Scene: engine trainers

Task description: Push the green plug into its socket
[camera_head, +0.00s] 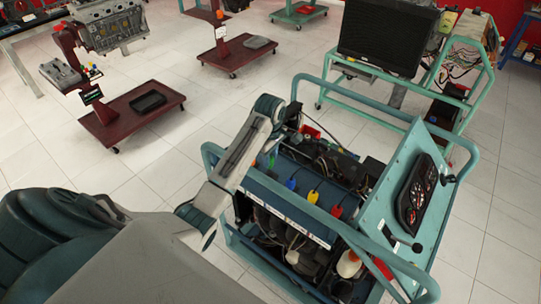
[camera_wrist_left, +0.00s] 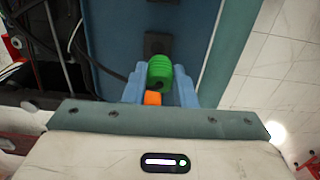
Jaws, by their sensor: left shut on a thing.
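The green plug (camera_wrist_left: 160,70) is between the two light-blue fingers of my left gripper (camera_wrist_left: 161,78) in the left wrist view. The gripper is shut on it. An orange piece (camera_wrist_left: 152,98) shows just behind the plug, between the fingers. A black square socket (camera_wrist_left: 157,42) on the blue panel lies right beyond the plug's tip; the plug overlaps its near edge in the picture, and I cannot tell whether they touch. In the head view the green plug (camera_head: 271,160) is small, below my left wrist at the panel's far end. My right gripper is not in view.
Blue (camera_head: 291,184), yellow (camera_head: 313,197) and red (camera_head: 337,212) plugs stand along the same blue panel. The engine trainer's teal tube frame (camera_head: 350,235) surrounds it, with a gauge panel (camera_head: 415,195) at right. Black cables (camera_wrist_left: 65,45) run left of the panel.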

